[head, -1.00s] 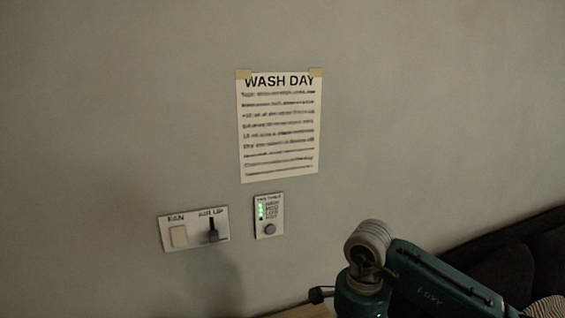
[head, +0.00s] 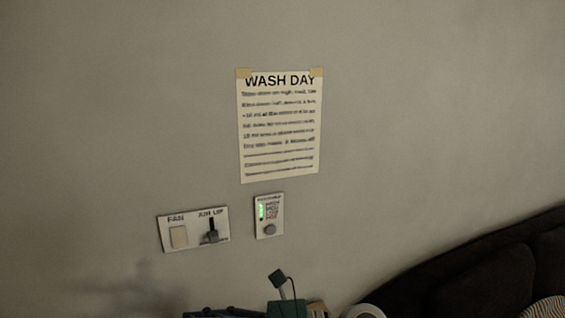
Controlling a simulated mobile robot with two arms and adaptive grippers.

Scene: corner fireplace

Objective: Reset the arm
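No fingertips of either gripper can be made out, and what lies below the frame is hidden.
A "WASH DAY" sheet (head: 279,128) is taped to the grey wall. Below it are a panel with a FAN switch and a lever (head: 194,229) and a small panel with green lights and a round knob (head: 269,216). A dark padded seat back (head: 480,275) fills the lower right.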

